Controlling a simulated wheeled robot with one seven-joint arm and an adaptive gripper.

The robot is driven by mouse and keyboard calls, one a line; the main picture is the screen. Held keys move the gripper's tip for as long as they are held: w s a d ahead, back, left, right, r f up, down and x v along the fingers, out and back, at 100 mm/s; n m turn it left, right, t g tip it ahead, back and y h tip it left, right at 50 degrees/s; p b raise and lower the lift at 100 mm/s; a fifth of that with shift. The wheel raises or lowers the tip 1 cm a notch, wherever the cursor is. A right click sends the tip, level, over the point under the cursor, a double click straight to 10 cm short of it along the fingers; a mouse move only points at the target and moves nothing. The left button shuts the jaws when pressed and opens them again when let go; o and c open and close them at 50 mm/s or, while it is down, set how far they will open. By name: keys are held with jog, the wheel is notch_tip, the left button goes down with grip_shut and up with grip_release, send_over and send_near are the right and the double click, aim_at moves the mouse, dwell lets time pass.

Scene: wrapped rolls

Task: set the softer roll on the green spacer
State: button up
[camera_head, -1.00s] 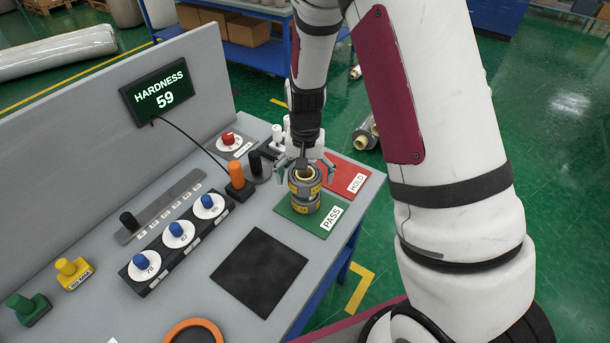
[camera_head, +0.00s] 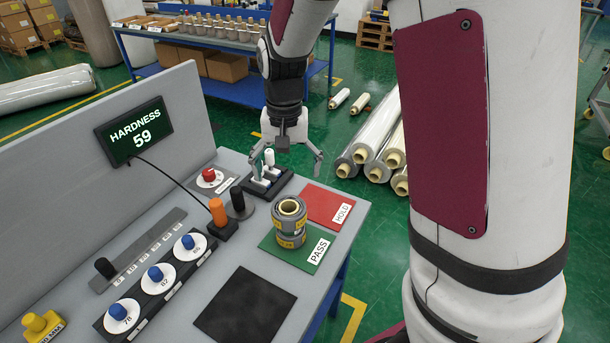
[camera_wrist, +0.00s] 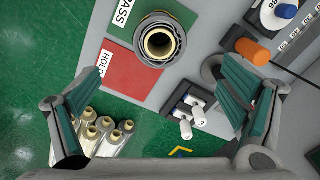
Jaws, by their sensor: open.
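Two grey wrapped rolls with yellow labels stand stacked on the green PASS mat (camera_head: 272,249): the upper roll (camera_head: 289,211) and the lower roll (camera_head: 291,239). The wrist view shows the upper roll (camera_wrist: 160,42) from above, its cream core open. I cannot tell which roll is softer. A knobbed green block stood at the lower left of the earlier head view; it is outside the current views. My gripper (camera_head: 271,166) is open and empty, beyond the rolls and above the black holder with white pieces. Its spread fingers also show in the wrist view (camera_wrist: 160,78).
A red HOLD mat (camera_head: 322,203) lies beside the rolls. A display (camera_head: 134,133) reads HARDNESS 59. A yellow knobbed block (camera_head: 42,326), blue-knobbed dials (camera_head: 156,275) and an orange-topped probe (camera_head: 218,211) stand leftward. The dark square pad (camera_head: 245,304) is bare.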

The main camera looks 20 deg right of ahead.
jog(key=s+r+n+t, duration=0.5)
jog(key=s+r, duration=1.1)
jog(key=s, duration=0.5)
jog(key=shift+r, duration=0.15)
jog(key=shift+s, duration=0.1)
